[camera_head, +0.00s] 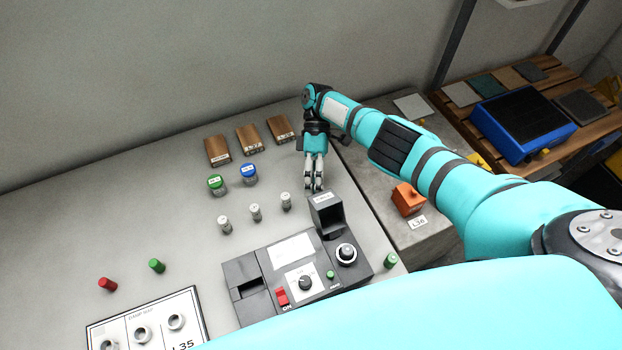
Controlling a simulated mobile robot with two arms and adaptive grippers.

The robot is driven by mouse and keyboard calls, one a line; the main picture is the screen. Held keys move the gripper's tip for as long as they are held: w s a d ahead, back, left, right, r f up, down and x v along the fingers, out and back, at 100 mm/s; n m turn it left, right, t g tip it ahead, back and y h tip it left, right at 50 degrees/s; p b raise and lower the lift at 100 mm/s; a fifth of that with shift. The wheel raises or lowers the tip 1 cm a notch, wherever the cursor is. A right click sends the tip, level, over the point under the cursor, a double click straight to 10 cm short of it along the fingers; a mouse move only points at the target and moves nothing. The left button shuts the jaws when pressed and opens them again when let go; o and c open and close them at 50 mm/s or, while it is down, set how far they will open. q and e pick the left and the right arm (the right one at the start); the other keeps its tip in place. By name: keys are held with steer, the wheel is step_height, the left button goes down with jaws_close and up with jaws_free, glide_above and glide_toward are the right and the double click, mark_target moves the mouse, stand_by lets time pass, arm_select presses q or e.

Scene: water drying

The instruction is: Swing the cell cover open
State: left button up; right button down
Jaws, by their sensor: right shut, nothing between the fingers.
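A dark grey instrument (253,264) lies on the light table. Its dark box-like cell cover (326,214), with a small white label along its top, stands raised at the instrument's back right. Below it, a round cell with a silver rim (346,252) is exposed. My right gripper (313,188) points down just behind the cover, its fingers shut and empty. I cannot tell whether the fingertips touch the cover. My left gripper is out of view.
Small white-capped vials (255,212) stand left of the gripper, with green (216,184) and blue (249,174) capped jars behind them. Wooden blocks (249,139) lie further back. An orange item (407,199) sits right, beneath my arm.

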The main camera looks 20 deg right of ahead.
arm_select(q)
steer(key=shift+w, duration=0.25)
arm_select(e)
steer(key=shift+s+f+g, duration=0.5)
steer(key=shift+s+f, duration=0.05)
steer(key=shift+s, duration=0.1)
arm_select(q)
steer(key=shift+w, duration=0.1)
arm_select(e)
steer(key=shift+d, duration=0.1)
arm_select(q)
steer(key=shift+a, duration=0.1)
arm_select(e)
steer(key=c, duration=2)
jaws_free()
steer(key=o, duration=0.8)
steer(key=shift+s+r, duration=0.25)
steer(key=shift+s, duration=0.2)
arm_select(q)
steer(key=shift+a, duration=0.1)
arm_select(e)
steer(key=shift+w+f, duration=0.1)
steer(key=shift+w, duration=0.05)
steer(key=shift+w+d, duration=0.1)
steer(key=shift+w, duration=0.05)
